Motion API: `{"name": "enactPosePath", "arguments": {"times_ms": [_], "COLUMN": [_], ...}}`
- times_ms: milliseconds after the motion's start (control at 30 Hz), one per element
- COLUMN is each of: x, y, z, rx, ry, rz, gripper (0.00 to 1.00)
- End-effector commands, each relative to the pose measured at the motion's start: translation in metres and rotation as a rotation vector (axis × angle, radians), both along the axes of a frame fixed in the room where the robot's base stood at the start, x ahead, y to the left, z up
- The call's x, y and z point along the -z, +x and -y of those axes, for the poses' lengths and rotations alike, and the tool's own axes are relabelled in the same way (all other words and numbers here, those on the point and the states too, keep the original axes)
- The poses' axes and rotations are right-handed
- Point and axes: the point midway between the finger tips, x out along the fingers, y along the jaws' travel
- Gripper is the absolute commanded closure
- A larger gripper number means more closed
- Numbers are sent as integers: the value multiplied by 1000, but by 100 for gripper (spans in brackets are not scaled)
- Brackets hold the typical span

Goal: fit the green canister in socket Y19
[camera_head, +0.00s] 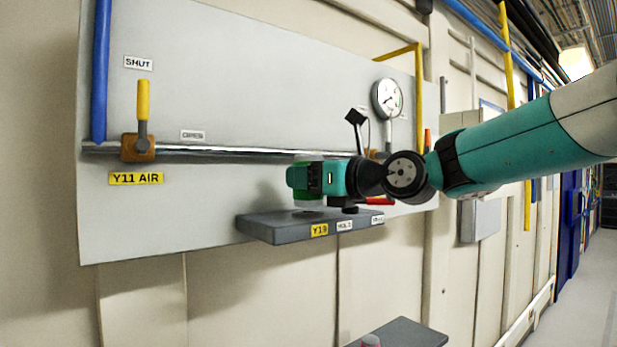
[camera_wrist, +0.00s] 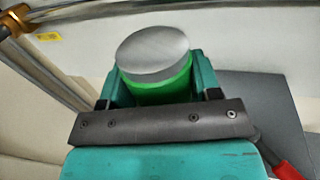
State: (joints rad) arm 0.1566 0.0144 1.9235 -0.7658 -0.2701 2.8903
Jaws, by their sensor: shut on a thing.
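My gripper (camera_head: 302,180) is shut on the green canister (camera_head: 309,204), just above the left part of a grey shelf (camera_head: 265,227) on the wall panel. The shelf's front edge bears a yellow Y19 label (camera_head: 319,229). In the wrist view the canister (camera_wrist: 155,57) shows a grey round top and a green side between the gripper's teal fingers (camera_wrist: 155,85). Its lower end is close to the shelf top. The socket itself is hidden, and I cannot tell whether the canister touches or enters it.
A horizontal pipe (camera_head: 225,151) runs behind my gripper, with a yellow-handled valve (camera_head: 142,115) at left. A gauge (camera_head: 387,98) is up right. A red handle (camera_head: 380,201) is at the shelf's right; it shows in the wrist view (camera_wrist: 287,171). A lower shelf (camera_head: 405,334) is below.

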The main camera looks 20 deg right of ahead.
Motion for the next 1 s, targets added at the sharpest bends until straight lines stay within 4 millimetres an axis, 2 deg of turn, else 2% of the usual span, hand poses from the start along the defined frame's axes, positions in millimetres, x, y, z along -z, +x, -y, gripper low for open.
{"name": "enactPosePath", "arguments": {"times_ms": [567,1000], "x": [9,8], "y": [0,0], "z": [0,0], "rx": [0,0], "ry": [1,0], "rz": [1,2], "gripper": [74,74]}}
